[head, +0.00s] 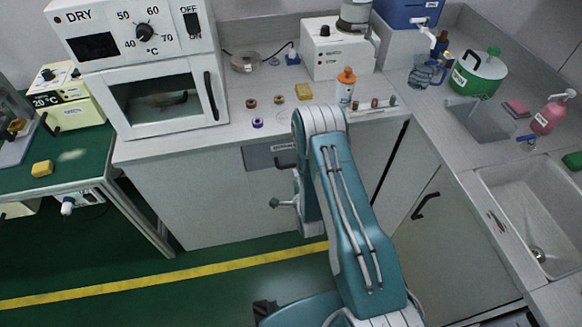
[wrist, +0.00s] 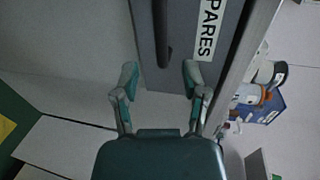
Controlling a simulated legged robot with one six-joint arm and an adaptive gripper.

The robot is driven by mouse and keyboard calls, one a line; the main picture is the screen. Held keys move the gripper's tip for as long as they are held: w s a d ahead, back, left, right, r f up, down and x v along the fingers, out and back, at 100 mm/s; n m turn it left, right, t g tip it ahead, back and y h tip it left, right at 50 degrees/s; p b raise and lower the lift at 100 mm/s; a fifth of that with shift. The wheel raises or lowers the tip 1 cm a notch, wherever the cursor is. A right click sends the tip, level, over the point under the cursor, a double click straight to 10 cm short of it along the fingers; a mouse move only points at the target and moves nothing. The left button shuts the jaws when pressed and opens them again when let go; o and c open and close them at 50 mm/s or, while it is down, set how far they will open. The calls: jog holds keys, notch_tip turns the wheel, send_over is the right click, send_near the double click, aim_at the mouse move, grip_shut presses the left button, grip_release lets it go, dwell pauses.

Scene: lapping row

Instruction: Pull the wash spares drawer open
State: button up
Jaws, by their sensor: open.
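The wash spares drawer (head: 258,158) is a grey front under the bench top, left of my arm in the head view. It looks flush with the cabinet. Its dark bar handle (head: 284,165) is partly beside my arm. In the wrist view the drawer front (wrist: 205,75) fills the upper middle, with a white label ending in "PARES" (wrist: 209,30) and the dark handle (wrist: 160,35). My gripper (wrist: 160,78) is open and empty. Its fingertips lie either side of the handle's line, near the handle's lower end in the picture; contact is not visible.
A white drying oven (head: 165,95) stands on the bench at left. A sink (head: 530,205) is at right. Green floor (head: 215,285) is clear at left.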

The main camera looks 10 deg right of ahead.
aim_at(290, 166)
jog(key=x, duration=0.6)
jog(key=shift+w+a+f, duration=0.1)
jog(key=shift+w+a, duration=0.15)
jog(key=shift+w, duration=0.05)
jog(key=shift+w+d+f, duration=0.1)
jog(key=shift+w, duration=0.15)
grip_shut()
